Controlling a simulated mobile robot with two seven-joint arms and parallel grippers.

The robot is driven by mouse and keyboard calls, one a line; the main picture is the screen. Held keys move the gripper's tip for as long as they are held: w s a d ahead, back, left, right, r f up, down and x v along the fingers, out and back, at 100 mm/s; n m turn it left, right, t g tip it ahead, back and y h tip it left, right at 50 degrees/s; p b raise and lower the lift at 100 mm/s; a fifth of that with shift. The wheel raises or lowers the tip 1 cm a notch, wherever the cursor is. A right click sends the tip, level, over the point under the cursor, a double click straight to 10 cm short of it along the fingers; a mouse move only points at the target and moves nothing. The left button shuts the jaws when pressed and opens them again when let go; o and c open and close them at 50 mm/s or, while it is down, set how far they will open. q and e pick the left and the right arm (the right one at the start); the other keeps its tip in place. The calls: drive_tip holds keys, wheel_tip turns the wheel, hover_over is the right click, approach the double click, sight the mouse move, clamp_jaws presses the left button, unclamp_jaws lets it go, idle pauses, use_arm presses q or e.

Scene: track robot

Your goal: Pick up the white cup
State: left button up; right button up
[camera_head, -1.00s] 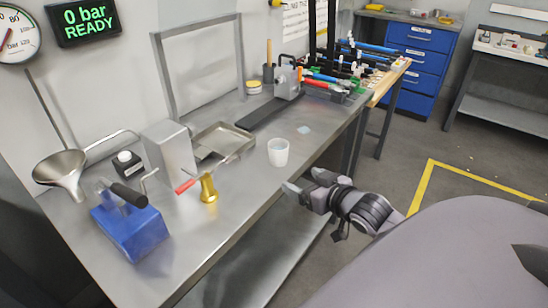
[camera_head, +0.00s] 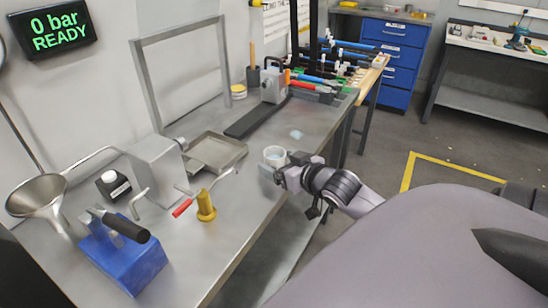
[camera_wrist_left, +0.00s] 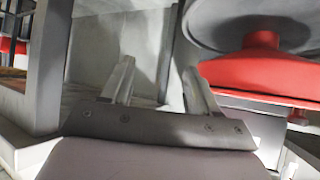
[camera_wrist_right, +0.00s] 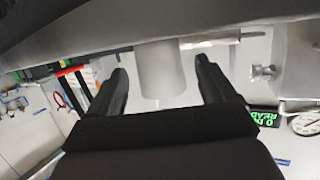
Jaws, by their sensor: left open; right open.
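The white cup (camera_head: 274,156) stands upright on the metal bench, near its front edge. My right gripper (camera_head: 280,175) is at the cup's near side and partly hides its lower part. In the right wrist view the cup (camera_wrist_right: 160,70) lies between the two spread fingers (camera_wrist_right: 163,88), which are open. I cannot tell whether a finger touches it. My left gripper (camera_wrist_left: 158,85) is open and empty in the left wrist view, away from the cup; a red object (camera_wrist_left: 255,70) is beside it.
The metal bench (camera_head: 245,205) also holds a brass piece (camera_head: 205,206), a shallow tray (camera_head: 215,152), a blue device (camera_head: 125,255), a funnel (camera_head: 38,195) and a black bar (camera_head: 258,118). A metal frame stands behind. The bench right of the brass piece is clear.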

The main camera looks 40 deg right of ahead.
drive_tip(key=shift+x, duration=2.25)
drive_tip(key=shift+r, duration=0.1)
drive_tip(key=c, duration=1)
